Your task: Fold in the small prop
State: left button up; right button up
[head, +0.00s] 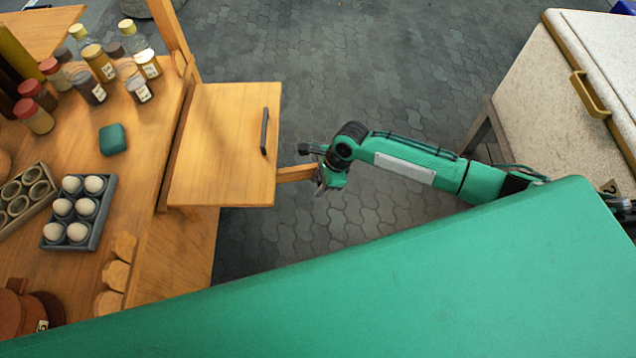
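The small prop (296,173) is a short wooden bar that sticks out to the right from under the hinged wooden flap (225,140). The flap lies level at the right side of the wooden stall and has a dark handle (265,131). My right gripper (314,170) is at the prop's outer end. Its fingers look spread, one above and one below the bar's end; whether they touch it is unclear. The prop's inner part is hidden under the flap.
The stall top (150,180) holds several bottles and jars, a teal block (112,139), an egg tray (96,226) and a clay pot (15,312). A pale cabinet (550,100) with a brass handle stands at the right.

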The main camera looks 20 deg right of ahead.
jog(key=shift+a+f, duration=0.2)
jog(key=shift+f, duration=0.3)
grip_shut()
